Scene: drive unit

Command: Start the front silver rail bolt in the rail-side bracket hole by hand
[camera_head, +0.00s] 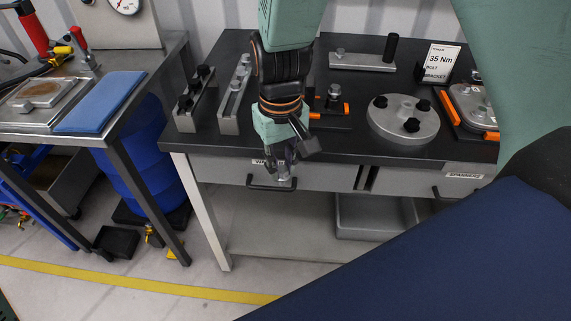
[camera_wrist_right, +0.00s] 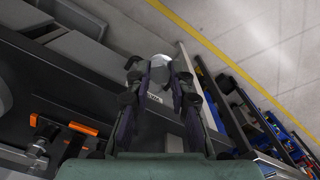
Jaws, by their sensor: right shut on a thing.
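My right gripper (camera_head: 284,168) hangs fingers down in front of the workbench's front edge, over the drawer front. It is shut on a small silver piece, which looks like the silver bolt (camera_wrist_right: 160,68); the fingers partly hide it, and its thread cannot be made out. A grey rail with silver bolts (camera_head: 236,92) lies on the bench, left of my right forearm. Beside it, a second grey bar (camera_head: 193,100) carries black bolts. I cannot tell which hole is the rail-side bracket hole. My left gripper is not in view.
On the black bench top (camera_head: 345,145) stand an orange-marked fixture (camera_head: 332,108), a round flange with black knobs (camera_head: 404,122), a plate with a black post (camera_head: 362,61) and a 35 Nm sign (camera_head: 440,62). A side table with a blue pad (camera_head: 100,102) stands left, across a gap.

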